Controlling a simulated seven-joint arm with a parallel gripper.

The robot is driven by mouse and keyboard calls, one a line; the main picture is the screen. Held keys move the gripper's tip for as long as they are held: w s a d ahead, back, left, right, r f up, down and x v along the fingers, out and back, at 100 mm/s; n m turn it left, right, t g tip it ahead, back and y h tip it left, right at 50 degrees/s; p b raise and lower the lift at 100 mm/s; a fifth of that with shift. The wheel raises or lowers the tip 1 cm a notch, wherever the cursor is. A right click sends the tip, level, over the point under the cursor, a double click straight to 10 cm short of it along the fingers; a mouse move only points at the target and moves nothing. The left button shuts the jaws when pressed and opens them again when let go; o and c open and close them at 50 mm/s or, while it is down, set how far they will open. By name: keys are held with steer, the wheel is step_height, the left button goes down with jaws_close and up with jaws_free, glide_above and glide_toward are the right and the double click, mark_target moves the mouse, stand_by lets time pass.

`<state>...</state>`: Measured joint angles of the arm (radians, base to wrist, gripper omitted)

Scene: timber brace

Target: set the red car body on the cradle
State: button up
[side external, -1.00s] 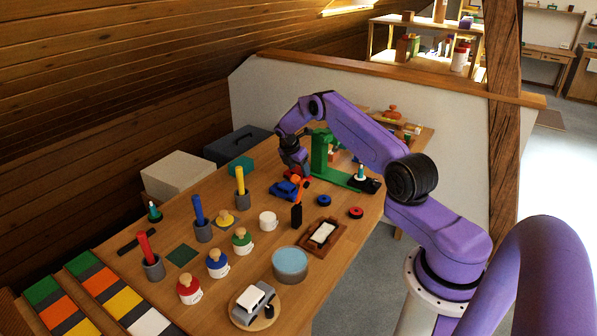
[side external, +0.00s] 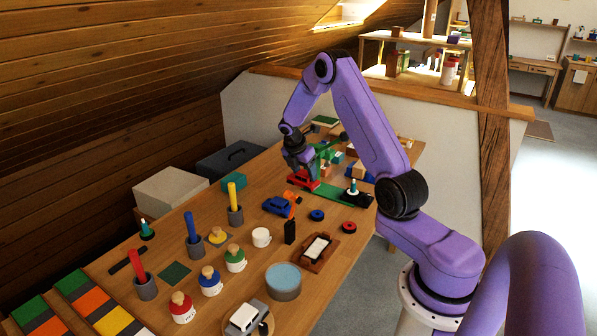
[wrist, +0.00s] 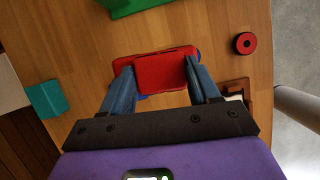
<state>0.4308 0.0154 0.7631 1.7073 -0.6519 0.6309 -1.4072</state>
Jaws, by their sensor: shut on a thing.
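The red car body (side external: 304,180) is held in my gripper (side external: 300,166), above the table beside the green stand. In the wrist view the red car body (wrist: 160,72) sits between the two fingers, which are shut on its sides. Blue edges show behind it, likely the blue car (side external: 278,206), which stands on the table just in front and to the left in the side view. I cannot tell for certain which thing is the cradle. A wooden frame with a white inset (side external: 317,249) lies nearer the camera.
The green stand has a long base (side external: 335,192) with a black piece (side external: 357,198) at its end. A blue wheel (side external: 316,215) and a red wheel (side external: 349,227) lie nearby. An upright black block (side external: 290,232) stands near the white mug (side external: 261,237). A teal block (wrist: 47,98) is at left.

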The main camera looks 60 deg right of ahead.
mark_target(316, 183)
steer(key=shift+s+a+r, duration=0.4)
steer(key=shift+s+a, duration=0.05)
steer(key=shift+s, duration=0.3)
steer(key=shift+s+a+r, duration=0.35)
steer(key=shift+s+a, duration=0.1)
steer(key=shift+s, duration=0.3)
steer(key=n, duration=0.1)
steer(key=f+n+t, duration=0.1)
steer(key=shift+s+d+n, duration=0.3)
steer(key=shift+s+d, duration=0.05)
steer(key=shift+d, duration=0.05)
steer(key=shift+s+f+n+t, duration=0.3)
steer(key=shift+s+n, duration=0.05)
steer(key=shift+n, duration=0.55)
steer(key=shift+s+a+f+n+t, duration=0.2)
steer(key=shift+s+n+t, duration=0.1)
steer(key=shift+n, duration=0.3)
steer(key=s+a+f+n+t+y, duration=0.2)
steer(key=s+a+n+t+y, duration=0.15)
steer(key=s+a+n, duration=0.75)
steer(key=shift+w+a+f+n+g+y, duration=0.15)
steer(key=shift+w+a+f+n, duration=0.2)
steer(key=shift+f, duration=0.75)
steer(key=shift+w+a+f+n+g+y, duration=0.1)
steer(key=shift+w+a+f+n+y, duration=0.25)
steer(key=shift+f, duration=0.7)
steer(key=shift+w+a+f+n+g+h, duration=0.1)
steer(key=shift+w+f+n, duration=0.3)
steer(key=shift+f, duration=0.7)
steer(key=shift+s, duration=0.1)
